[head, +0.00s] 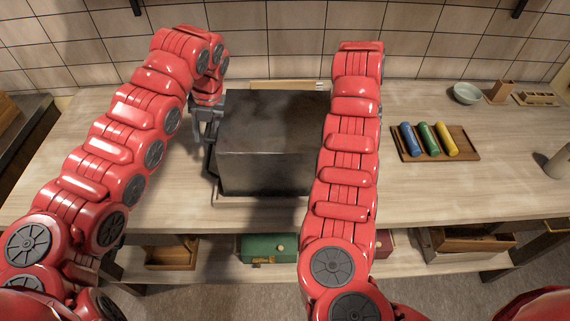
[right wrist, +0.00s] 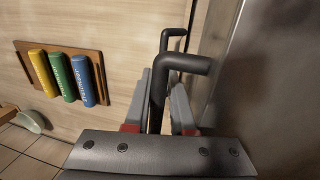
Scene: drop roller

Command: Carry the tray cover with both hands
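The tray cover is a dark grey metal box (head: 265,150) in the middle of the table, between my arms in the head view. Its side also fills the right of the right wrist view (right wrist: 265,95). A black bar handle (right wrist: 185,62) stands out from that side. My right gripper (right wrist: 165,90) has a finger on each side of this handle, close against it. In the head view my right arm hides this gripper. My left gripper (head: 207,118) is at the box's left side, by its left handle; its fingertips are not clear. A thin edge shows under the box front.
A wooden board (head: 468,150) with blue, green and yellow rollers lies to the right on the table (head: 430,200). A pale bowl (head: 467,93) and small wooden holders (head: 501,91) stand behind it. A tiled wall closes the back. A lower shelf holds a green box (head: 262,248) and wooden crates.

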